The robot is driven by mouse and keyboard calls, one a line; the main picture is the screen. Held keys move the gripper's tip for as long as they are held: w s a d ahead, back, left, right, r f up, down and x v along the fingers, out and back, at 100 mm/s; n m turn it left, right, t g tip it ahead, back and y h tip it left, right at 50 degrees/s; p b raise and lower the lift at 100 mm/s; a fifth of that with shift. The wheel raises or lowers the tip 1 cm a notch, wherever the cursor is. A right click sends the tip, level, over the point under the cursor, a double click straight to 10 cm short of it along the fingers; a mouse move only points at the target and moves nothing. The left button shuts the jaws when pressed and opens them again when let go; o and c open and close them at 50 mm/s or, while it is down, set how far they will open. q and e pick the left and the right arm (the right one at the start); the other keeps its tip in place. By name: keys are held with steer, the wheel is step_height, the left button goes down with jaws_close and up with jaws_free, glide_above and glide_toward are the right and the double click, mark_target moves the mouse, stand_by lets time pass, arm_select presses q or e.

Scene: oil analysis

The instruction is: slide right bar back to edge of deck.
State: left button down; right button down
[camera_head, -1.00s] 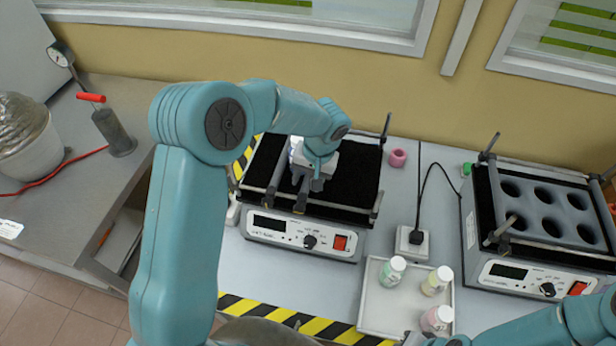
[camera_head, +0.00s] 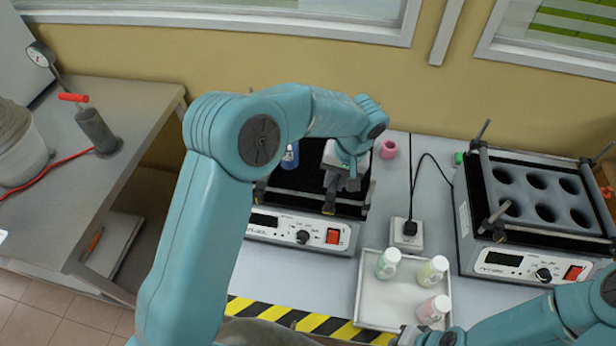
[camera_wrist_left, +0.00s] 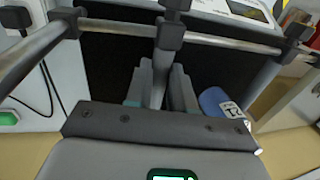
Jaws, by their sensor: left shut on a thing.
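My left gripper (camera_head: 343,188) reaches down over the right part of the left shaker's black deck (camera_head: 309,172). It is shut on the right bar (camera_head: 330,204), a grey bar running front to back; the arm hides its rear part. The bar stands a little left of the deck's right edge. In the left wrist view, the bar (camera_wrist_left: 161,72) shows between my left gripper's fingers (camera_wrist_left: 162,93), with a black clamp on the cross rail (camera_wrist_left: 120,27). A blue bottle (camera_head: 290,157) stands on the deck, left of the gripper. It also shows in the wrist view (camera_wrist_left: 218,103).
A tray (camera_head: 375,300) with three capped bottles stands in front. A second shaker with a holed rack (camera_head: 545,200) is at the right. A pink ring (camera_head: 388,149) and a black plug with cable (camera_head: 409,229) lie between. My right gripper (camera_head: 408,336) is partly visible at the bottom.

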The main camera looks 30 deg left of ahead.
arm_select(q)
steer(key=d, duration=0.2)
steer(key=w+d, duration=0.1)
steer(key=d, duration=0.1)
steer(key=shift+w+r, duration=0.1)
steer(key=shift+r, duration=0.05)
steer(key=shift+d, duration=0.1)
steer(key=c, duration=1)
jaws_free()
steer(key=shift+o, duration=0.2)
steer(key=d+r, duration=0.3)
steer(key=r, duration=1.3)
steer(key=shift+w, duration=0.3)
